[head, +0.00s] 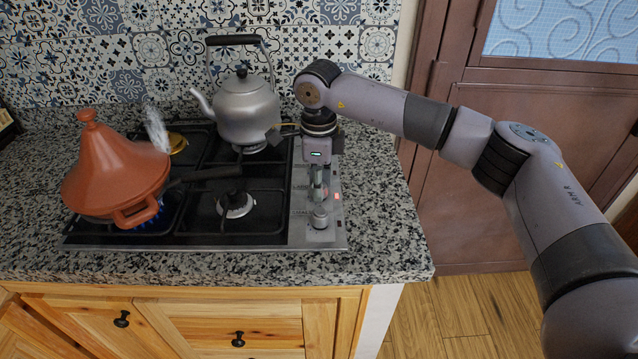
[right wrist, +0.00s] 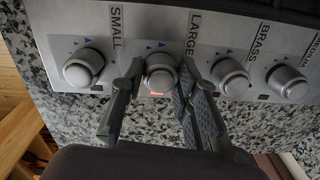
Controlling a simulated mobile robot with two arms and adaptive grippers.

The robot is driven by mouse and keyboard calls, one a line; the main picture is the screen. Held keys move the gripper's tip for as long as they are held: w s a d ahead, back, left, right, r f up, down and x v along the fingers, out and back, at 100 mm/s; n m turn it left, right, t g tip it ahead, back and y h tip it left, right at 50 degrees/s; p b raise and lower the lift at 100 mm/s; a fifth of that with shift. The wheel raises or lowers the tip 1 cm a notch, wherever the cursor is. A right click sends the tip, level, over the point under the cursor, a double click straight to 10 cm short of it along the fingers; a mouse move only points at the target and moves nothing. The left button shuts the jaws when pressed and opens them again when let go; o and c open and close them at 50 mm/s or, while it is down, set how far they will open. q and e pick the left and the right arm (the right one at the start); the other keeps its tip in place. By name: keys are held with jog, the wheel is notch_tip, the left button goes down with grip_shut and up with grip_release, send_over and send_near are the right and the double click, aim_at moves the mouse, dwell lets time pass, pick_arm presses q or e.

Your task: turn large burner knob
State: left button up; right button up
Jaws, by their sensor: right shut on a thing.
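The large burner knob (right wrist: 160,72) is a round silver knob, second from the left in the right wrist view, with the LARGE label beside it. A red light glows just below it. My right gripper (right wrist: 155,82) has one finger on each side of this knob and is shut on it. In the head view my right gripper (head: 319,180) reaches down to the control panel (head: 300,234) at the stove's right edge and mostly hides this knob. The front knob (head: 320,217) shows below it. My left gripper is not in view.
Neighbouring SMALL (right wrist: 83,67) and BRASS (right wrist: 230,77) knobs stand close to my fingers. An orange tagine (head: 115,170) sits over a blue flame at front left. A grey kettle (head: 245,108) stands at the back. A bare burner (head: 235,205) is at front right. Counter (head: 375,215) right of the stove is clear.

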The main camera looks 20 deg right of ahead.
dwell(0.3)
jog(key=o, duration=1.2)
jog(key=shift+c, duration=0.2)
notch_tip(320, 180, up, 12)
jog(key=shift+s, duration=0.15)
